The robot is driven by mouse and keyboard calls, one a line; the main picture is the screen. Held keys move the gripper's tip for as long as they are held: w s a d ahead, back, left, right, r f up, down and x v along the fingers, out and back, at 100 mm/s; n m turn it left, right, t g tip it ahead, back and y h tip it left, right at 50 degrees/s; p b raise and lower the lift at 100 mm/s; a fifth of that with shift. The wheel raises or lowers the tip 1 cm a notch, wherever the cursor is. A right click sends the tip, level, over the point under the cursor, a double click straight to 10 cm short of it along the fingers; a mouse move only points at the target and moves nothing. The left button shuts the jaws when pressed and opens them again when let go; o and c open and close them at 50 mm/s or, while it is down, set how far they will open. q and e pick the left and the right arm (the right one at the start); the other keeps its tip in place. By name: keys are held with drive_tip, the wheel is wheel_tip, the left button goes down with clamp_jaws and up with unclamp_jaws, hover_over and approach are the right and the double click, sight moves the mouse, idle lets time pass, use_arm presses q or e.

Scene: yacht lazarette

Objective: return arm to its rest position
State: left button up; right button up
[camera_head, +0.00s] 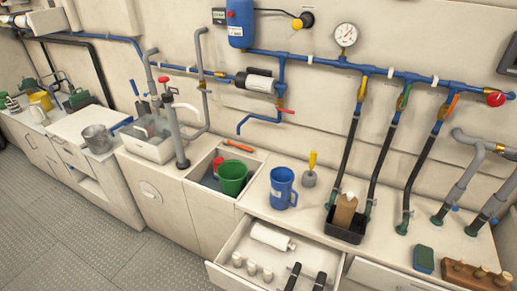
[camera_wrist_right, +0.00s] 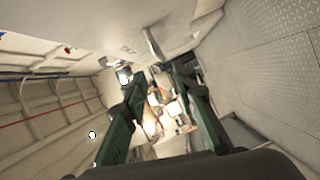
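My right gripper (camera_wrist_right: 160,78) shows in the right wrist view as two dark green fingers with a clear gap between them. It is open and nothing is held between the fingers. Beyond the fingers I see a blurred, distant part of the room. Neither arm shows in the head view, and my left gripper is in no view.
Blue pipes (camera_head: 380,72) line the wall. The floor (camera_head: 75,235) is clear.

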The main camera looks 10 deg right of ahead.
drive_tip(key=s+d+f+m+g+h+p, duration=0.3)
drive_tip(key=d+f+m, duration=0.35)
drive_tip(key=f, duration=0.65)
drive_tip(key=s+d+f+m+g+h+p, duration=0.2)
drive_tip(key=s+d+f+m+h, duration=0.4)
drive_tip(key=f, duration=0.7)
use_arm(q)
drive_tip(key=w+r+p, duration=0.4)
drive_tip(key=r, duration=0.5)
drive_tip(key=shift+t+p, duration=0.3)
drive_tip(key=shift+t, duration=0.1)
use_arm(e)
drive_tip(key=s+d+f+m+g, duration=0.3)
drive_tip(key=s+f, duration=0.2)
drive_tip(key=s, duration=0.4)
drive_tip(key=s+d+f+m+g, duration=0.2)
drive_tip(key=s+f, duration=0.3)
drive_tip(key=s, duration=0.5)
drive_tip(key=s+d+f+m+g, duration=0.3)
drive_tip(key=s+d+f, duration=0.1)
drive_tip(key=s, duration=0.5)
drive_tip(key=shift+s+d+f+m+g+h, duration=0.3)
drive_tip(key=shift+f+m+g+h, duration=0.1)
drive_tip(key=shift+f, duration=0.1)
